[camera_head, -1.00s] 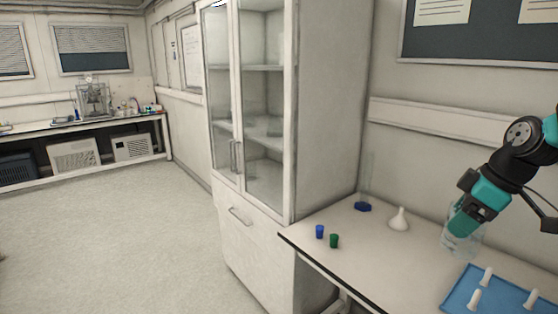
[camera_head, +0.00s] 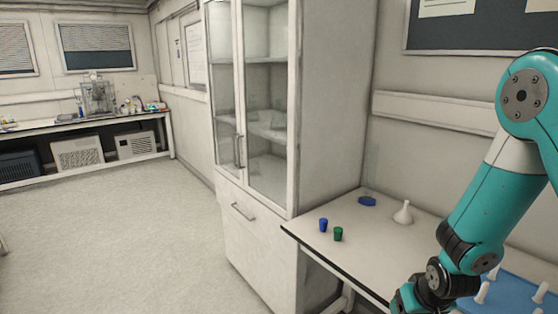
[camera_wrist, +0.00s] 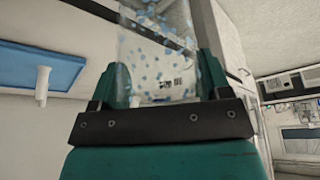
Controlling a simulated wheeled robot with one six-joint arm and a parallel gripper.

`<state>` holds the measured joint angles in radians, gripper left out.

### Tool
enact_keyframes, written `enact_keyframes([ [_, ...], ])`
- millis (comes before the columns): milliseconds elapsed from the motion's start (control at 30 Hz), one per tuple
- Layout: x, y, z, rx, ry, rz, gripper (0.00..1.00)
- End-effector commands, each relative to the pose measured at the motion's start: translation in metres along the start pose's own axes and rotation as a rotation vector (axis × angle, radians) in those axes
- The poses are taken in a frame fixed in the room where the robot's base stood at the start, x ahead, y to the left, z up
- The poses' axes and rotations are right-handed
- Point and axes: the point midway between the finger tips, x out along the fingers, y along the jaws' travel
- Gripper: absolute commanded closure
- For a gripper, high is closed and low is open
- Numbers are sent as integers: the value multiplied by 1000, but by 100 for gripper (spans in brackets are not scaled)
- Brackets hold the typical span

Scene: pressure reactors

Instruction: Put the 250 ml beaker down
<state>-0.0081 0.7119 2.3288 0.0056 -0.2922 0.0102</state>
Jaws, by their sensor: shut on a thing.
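The 250 ml beaker (camera_wrist: 160,50) is clear glass with pale blue specks and a small dark printed label. It shows in the wrist view between the two teal fingers of my gripper (camera_wrist: 158,85), which is shut on it. In the head view the beaker is not visible, and my arm runs down the right side to the bottom edge, by the front of the white table (camera_head: 350,235). I cannot tell whether the beaker touches any surface.
On the table stand a blue cup (camera_head: 323,225), a green cup (camera_head: 338,234), a white funnel (camera_head: 403,213) and a blue round base (camera_head: 367,201). A blue tray (camera_head: 512,293) with white pegs lies at right, partly behind my arm. A tall glass-door cabinet (camera_head: 335,110) stands left of the table.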

Motion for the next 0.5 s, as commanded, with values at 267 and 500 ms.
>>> enact_keyframes([
  [267, 55, 0, 22, -1, 0, -2, 54],
  [500, 75, 0, 45, -1, -9, -2, 54],
])
